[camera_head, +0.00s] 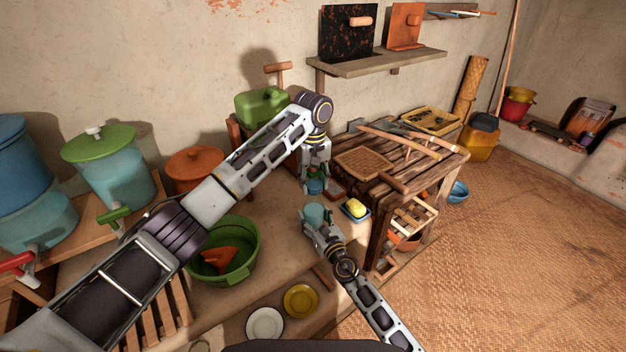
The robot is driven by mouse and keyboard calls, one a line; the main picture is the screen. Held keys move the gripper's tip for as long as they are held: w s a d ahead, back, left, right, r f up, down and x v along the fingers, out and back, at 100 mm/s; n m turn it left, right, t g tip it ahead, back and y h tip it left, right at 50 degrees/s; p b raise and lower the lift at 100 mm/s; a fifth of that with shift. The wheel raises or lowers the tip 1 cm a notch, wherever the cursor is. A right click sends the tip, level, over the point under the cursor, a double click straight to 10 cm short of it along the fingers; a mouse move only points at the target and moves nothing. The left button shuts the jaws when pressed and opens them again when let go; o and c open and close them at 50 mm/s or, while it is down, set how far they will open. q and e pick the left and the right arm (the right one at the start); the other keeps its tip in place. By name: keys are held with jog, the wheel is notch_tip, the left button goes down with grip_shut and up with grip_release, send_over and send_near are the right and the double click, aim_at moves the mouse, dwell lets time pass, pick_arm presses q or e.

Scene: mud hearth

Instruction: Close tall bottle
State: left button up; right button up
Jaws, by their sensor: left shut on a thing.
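My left gripper (316,178) points down from the arm that comes in from the left. It is shut on a small green and teal piece (315,187), mostly hidden by the fingers; I cannot tell if it is a cap. A teal, round-topped vessel (315,213), perhaps the tall bottle, is below and in front of it, apart from it in the picture. My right gripper (313,226) comes in from the lower right and is at this vessel. Its fingers are small and partly hidden, so its grip is unclear.
A yellow block in a blue dish (355,208) lies just right of the grippers. A slatted wooden table (440,163) stands behind. A green basin (245,272), a yellow plate (300,301) and a white plate (264,324) are in front. Lidded containers (110,178) stand left.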

pick_arm(q)
jog(key=shift+f, duration=0.55)
dwell(0.9)
